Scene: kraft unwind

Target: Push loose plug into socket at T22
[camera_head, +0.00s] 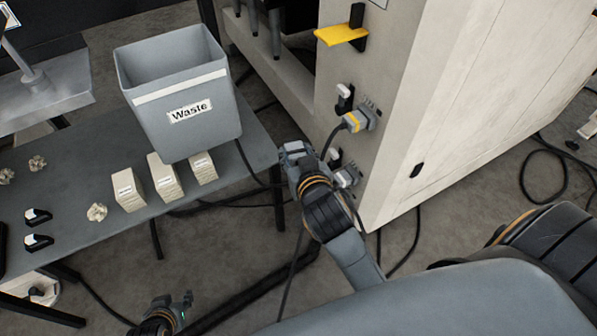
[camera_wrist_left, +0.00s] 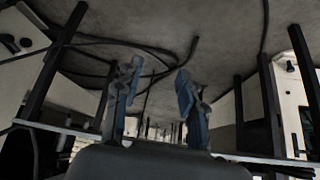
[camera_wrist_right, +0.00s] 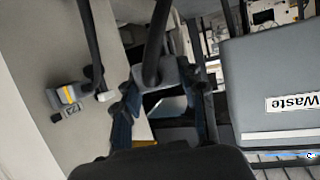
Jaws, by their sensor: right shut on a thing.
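My right gripper (camera_head: 297,158) is beside the beige machine's side panel, shut on a grey plug (camera_wrist_right: 180,72). A black cable runs from the plug in the right wrist view. In the head view the arm largely hides the plug. A grey socket (camera_head: 346,177) with a white lever is on the panel just right of the gripper, with a gap between. Above it, a plug with a yellow band (camera_head: 353,121) sits in another socket; it also shows in the right wrist view (camera_wrist_right: 66,95). My left gripper (camera_head: 175,303) is low at the front, open and empty.
A grey table (camera_head: 85,225) on the left carries a Waste bin (camera_head: 185,95), several small stacks, crumpled paper and black clips. A yellow bracket (camera_head: 340,34) juts from the beige machine (camera_head: 440,110). Cables lie across the floor.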

